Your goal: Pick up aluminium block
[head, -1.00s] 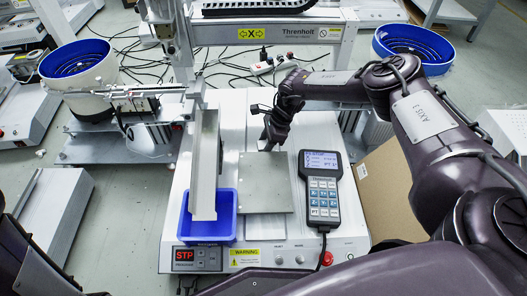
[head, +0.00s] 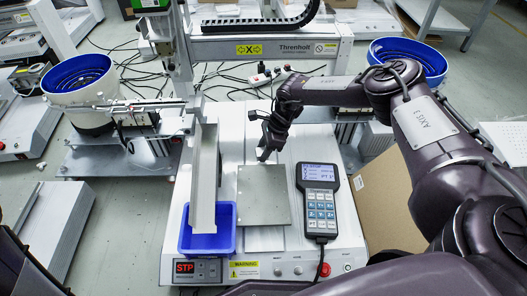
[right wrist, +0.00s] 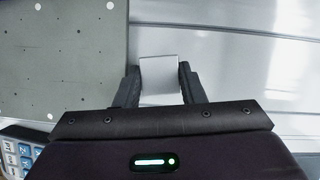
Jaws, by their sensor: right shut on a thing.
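The aluminium block (right wrist: 160,78) is a small light-grey piece between the fingers of my right gripper (right wrist: 160,88) in the right wrist view. Both fingers press against its sides, so the gripper is shut on it. In the head view my right gripper (head: 264,155) points down at the far edge of the grey perforated plate (head: 264,196), low over the white machine base. The block is too small and hidden to make out there. Whether it touches the base cannot be told. My left gripper is not in view.
A handheld control pendant (head: 320,203) lies right of the plate. A blue bin (head: 208,241) sits under a metal chute (head: 204,180) on the left. The gantry beam (head: 265,48) crosses behind. A cardboard box (head: 393,205) stands right of the base.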

